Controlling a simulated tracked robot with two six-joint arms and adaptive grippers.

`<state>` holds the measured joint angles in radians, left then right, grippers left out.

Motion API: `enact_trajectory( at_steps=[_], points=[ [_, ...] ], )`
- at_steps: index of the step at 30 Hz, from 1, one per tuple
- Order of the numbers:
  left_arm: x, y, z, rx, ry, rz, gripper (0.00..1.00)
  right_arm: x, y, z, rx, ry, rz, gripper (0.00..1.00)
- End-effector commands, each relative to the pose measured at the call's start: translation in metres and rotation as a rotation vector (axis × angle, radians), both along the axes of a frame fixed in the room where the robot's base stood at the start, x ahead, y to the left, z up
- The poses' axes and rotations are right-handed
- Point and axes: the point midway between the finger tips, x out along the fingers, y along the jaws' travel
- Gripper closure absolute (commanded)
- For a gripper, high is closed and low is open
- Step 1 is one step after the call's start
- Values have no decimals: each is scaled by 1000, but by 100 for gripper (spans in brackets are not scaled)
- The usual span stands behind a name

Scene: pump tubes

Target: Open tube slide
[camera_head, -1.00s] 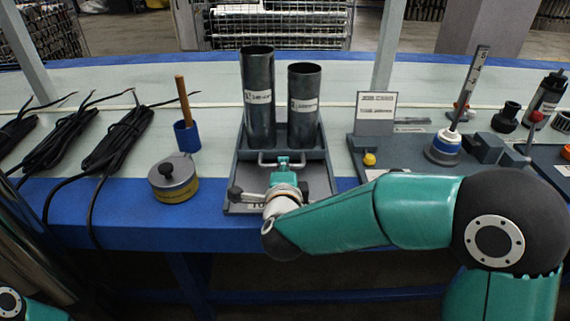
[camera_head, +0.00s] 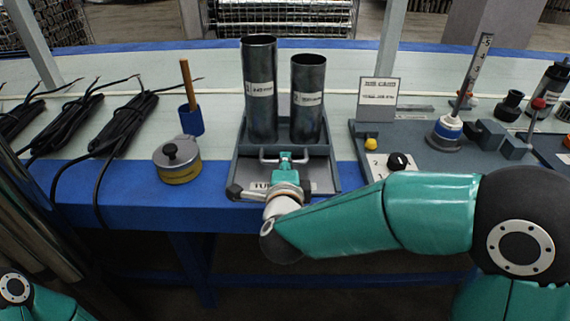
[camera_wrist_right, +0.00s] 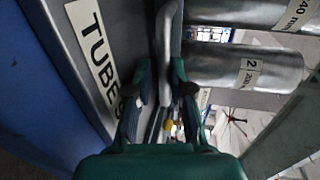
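The tube slide is a dark grey tray (camera_head: 234,181) with a front label that starts "TU" and a bar handle (camera_head: 268,161). Two upright metal tubes, a taller left one (camera_head: 259,110) and a shorter right one (camera_head: 306,120), stand at its back. My right gripper (camera_head: 286,157) is at the handle. In the right wrist view the handle (camera_wrist_right: 174,30) runs between the fingers of my right gripper (camera_wrist_right: 162,75); whether they press on it is unclear. The "TUBES" label (camera_wrist_right: 92,45) shows beside them, partly hidden. My left gripper is out of view.
A round tin (camera_head: 178,168) and a blue holder with a wooden stick (camera_head: 190,120) stand left of the tray, with black cable bundles (camera_head: 70,120) beyond. A grey board (camera_head: 440,150) with a sign and a measuring post is on the right.

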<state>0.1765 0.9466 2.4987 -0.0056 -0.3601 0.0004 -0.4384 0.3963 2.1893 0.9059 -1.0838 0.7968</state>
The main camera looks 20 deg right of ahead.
Motion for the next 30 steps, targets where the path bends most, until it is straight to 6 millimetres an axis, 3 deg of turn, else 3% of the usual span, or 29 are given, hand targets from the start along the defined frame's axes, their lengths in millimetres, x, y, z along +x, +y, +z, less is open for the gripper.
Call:
enact_trajectory(
  at_steps=[11, 24, 30],
  points=[
    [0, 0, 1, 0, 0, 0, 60, -9, 5, 5, 1, -6, 3, 78],
    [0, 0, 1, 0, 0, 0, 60, -86, 27, 21, 0, -4, 7, 78],
    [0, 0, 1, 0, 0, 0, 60, -108, 34, 25, 0, -2, 5, 78]
  ],
)
